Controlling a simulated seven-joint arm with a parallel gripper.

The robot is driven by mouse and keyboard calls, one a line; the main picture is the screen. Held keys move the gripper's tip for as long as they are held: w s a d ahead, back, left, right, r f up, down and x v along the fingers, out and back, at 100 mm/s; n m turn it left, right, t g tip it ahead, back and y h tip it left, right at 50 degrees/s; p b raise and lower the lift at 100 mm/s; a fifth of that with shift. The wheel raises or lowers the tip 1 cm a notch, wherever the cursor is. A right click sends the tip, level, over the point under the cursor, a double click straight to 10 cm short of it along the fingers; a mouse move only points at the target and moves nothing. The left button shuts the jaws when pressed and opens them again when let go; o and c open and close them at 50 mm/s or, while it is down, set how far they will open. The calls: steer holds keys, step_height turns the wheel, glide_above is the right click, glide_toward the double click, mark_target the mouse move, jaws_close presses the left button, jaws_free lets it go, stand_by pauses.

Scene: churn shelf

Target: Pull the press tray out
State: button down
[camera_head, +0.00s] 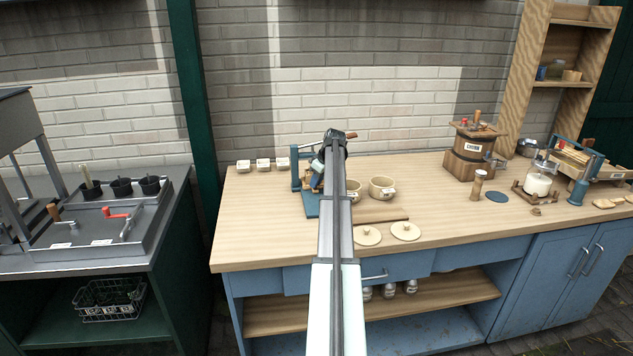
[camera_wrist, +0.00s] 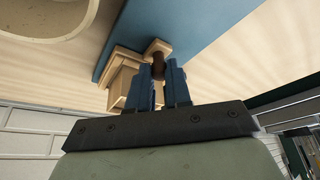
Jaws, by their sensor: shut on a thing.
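In the wrist view, the blue fingers of my gripper (camera_wrist: 170,88) are closed around a dark brown knob (camera_wrist: 158,64). The knob is on a pale wooden piece (camera_wrist: 123,78), which looks like the press tray, lying against a blue base plate (camera_wrist: 187,30). In the head view, the blue press (camera_head: 296,168) stands on the bench with its blue base (camera_head: 312,207) towards the front.
Two beige cups (camera_head: 382,188) stand right of my arm. Three small white pots (camera_head: 263,165) stand behind left. A wooden churn (camera_head: 470,150) stands further right. The bench's left front is clear.

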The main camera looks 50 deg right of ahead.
steer(key=s+a, duration=0.9)
steer(key=shift+s+a, duration=0.25)
steer(key=c, duration=1.4)
jaws_free()
steer(key=shift+s, duration=0.1)
steer(key=shift+o, duration=0.3)
steer(key=shift+r, duration=0.35)
steer(key=v, duration=1.3)
steer(key=shift+a+f, duration=0.1)
